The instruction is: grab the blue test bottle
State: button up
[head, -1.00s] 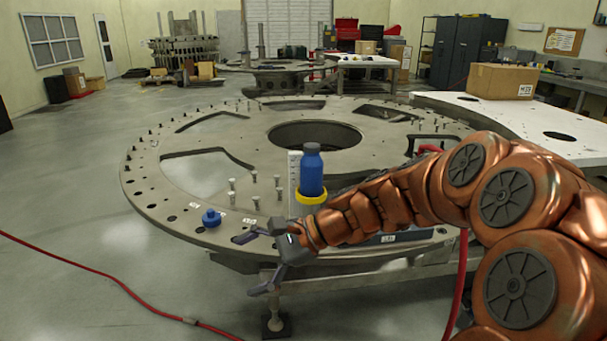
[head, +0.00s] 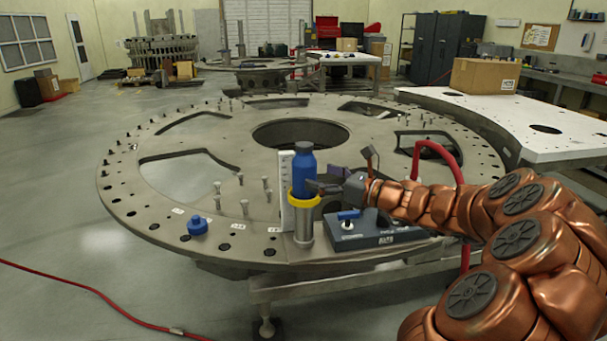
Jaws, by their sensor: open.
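The blue test bottle (head: 303,172) stands upright on a metal post, with a yellow ring (head: 304,201) around its base, near the front of the big round turret plate (head: 140,215). My gripper (head: 338,168) is just right of the bottle with its fingers spread and nothing between them. One finger reaches left to the bottle's lower side; whether it touches cannot be told. The other finger points up and stands apart from the bottle.
A white slotted strip (head: 286,190) stands close left of the bottle. A grey box with a blue lever (head: 362,230) and a red hose (head: 446,158) lie to the right. A small blue knob-like part (head: 197,227) and several upright pins are on the plate at left.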

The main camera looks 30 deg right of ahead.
aim_at(304, 173)
jog(key=x, duration=0.5)
jog(key=shift+s+a+f+p, duration=0.1)
jog(key=shift+s+a+p, duration=0.1)
jog(key=shift+p, duration=0.1)
jog(key=c, duration=1.7)
